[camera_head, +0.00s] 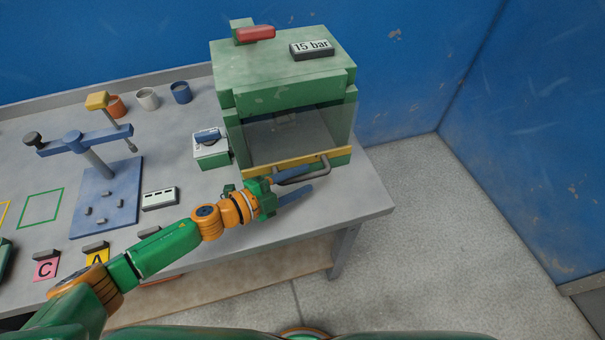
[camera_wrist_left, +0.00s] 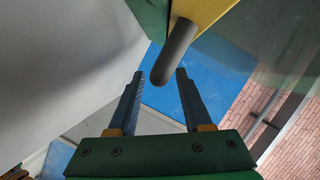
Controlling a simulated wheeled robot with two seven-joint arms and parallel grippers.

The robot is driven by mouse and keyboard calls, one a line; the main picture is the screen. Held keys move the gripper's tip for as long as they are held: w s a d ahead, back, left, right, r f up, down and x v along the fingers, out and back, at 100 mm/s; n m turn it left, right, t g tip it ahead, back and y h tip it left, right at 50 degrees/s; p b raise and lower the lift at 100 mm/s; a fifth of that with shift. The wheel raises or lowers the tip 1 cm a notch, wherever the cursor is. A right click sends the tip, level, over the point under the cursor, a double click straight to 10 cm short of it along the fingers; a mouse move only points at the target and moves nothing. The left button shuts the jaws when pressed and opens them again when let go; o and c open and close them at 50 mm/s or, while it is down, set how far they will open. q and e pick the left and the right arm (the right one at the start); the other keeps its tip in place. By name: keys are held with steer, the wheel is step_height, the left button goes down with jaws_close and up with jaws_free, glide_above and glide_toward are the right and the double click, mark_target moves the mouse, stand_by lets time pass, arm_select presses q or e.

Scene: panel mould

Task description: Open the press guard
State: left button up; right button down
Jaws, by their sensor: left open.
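The green press (camera_head: 283,85) stands at the right end of the bench with its clear guard (camera_head: 300,132) down across the front opening. A yellow bar (camera_head: 262,171) runs along the guard's lower edge and carries a grey handle (camera_head: 322,166). My left gripper (camera_head: 311,180) is open at the handle. In the left wrist view, the grey handle (camera_wrist_left: 175,52) reaches in between the spread fingertips of my left gripper (camera_wrist_left: 160,74). I cannot tell whether either finger touches it. My right gripper is not in view.
A small box with a blue-topped part (camera_head: 211,150) stands left of the press. A blue stand with a lever (camera_head: 105,195), several cups and labelled cards lie farther left. The bench's right edge (camera_head: 385,207) is close, with open floor beyond and blue walls behind.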

arm_select(q)
steer(key=shift+w+d+f, duration=0.15)
steer(key=shift+w+f, duration=0.05)
steer(key=shift+w, duration=0.2)
steer(key=shift+w+d+f, duration=0.15)
steer(key=shift+w+f, duration=0.05)
steer(key=shift+w, duration=0.2)
steer(key=shift+s+r, duration=0.15)
steer(key=shift+s, duration=0.05)
jaws_close()
stand_by(0.5)
